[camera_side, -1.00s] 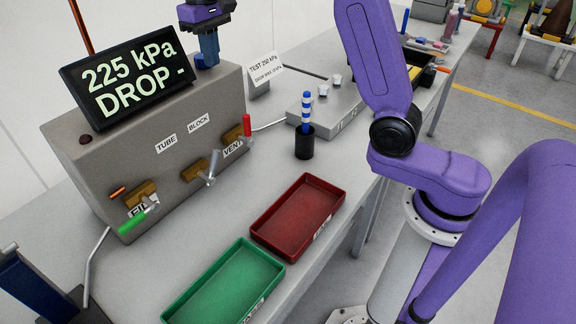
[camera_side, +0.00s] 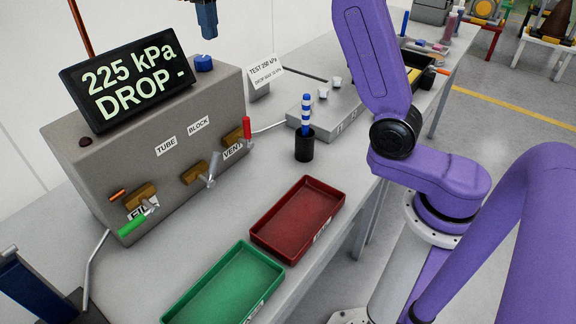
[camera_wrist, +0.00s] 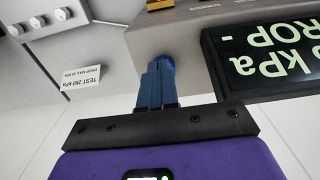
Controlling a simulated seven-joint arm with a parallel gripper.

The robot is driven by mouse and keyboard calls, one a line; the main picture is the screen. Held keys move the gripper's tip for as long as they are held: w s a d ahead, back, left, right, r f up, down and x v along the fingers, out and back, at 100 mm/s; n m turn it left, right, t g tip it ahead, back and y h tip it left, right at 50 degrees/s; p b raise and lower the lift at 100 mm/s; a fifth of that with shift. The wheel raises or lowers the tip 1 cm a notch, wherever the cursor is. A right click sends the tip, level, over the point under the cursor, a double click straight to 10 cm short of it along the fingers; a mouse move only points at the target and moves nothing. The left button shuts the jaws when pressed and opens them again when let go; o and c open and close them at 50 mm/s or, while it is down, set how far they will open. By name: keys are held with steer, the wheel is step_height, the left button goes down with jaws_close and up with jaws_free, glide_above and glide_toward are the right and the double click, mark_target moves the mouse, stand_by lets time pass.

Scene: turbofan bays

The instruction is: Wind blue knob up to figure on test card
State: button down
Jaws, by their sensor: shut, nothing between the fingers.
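The blue knob (camera_side: 204,63) sits on top of the grey test box (camera_side: 150,135). The display (camera_side: 128,84) reads "225 kPa" and "DROP -". The white test card (camera_side: 265,71) reads "TEST 250 kPa", with a smaller drop line below; it also shows upside down in the wrist view (camera_wrist: 82,78). My gripper (camera_side: 209,36) is above the knob and apart from it, its blue fingers shut with nothing between them. In the wrist view the fingers (camera_wrist: 154,72) partly hide the knob (camera_wrist: 168,62).
The box front carries a green-handled valve (camera_side: 133,224), a middle valve and a red-handled valve (camera_side: 247,128). A green tray (camera_side: 168,311), a red tray (camera_side: 256,236) and a black cup with a striped tool (camera_side: 304,147) stand on the bench. A thin orange-brown rod rises behind the display.

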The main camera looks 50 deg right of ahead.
steer(key=shift+w+d+f, duration=0.1)
steer(key=shift+f, duration=1.55)
steer(key=shift+w+d+f, duration=0.1)
steer(key=shift+f, duration=1.5)
steer(key=shift+w, duration=0.1)
steer(key=shift+a, duration=0.45)
steer(key=shift+s+a, duration=0.1)
steer(key=shift+s, duration=0.25)
step_height(320, 180, up, 6)
steer(key=shift+d+r, duration=0.15)
steer(key=shift+d, duration=0.15)
